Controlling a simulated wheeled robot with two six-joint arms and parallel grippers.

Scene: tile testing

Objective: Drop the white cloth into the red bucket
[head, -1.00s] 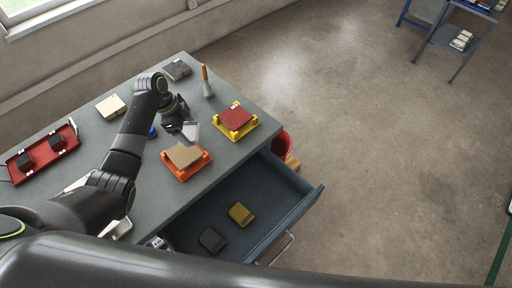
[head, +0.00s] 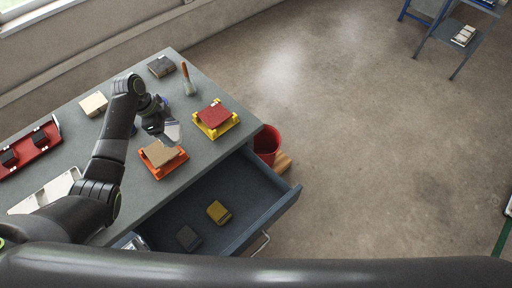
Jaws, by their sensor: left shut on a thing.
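The white cloth (head: 173,131) hangs from my left gripper (head: 163,120), which is shut on it above the grey table, just behind the tan tile on its orange stand. The fingertips are small and partly hidden by the cloth. The red bucket (head: 268,140) stands on the floor beyond the table's right edge, behind the open drawer. Its lower part is partly hidden by the table and drawer. My right gripper does not show.
The orange stand (head: 174,168) and a yellow stand (head: 222,131) with a red tile (head: 213,116) stand on the table (head: 140,209). A brush (head: 187,80) stands behind them. The open drawer (head: 252,184) holds a yellow block (head: 219,212) and a dark block (head: 188,238).

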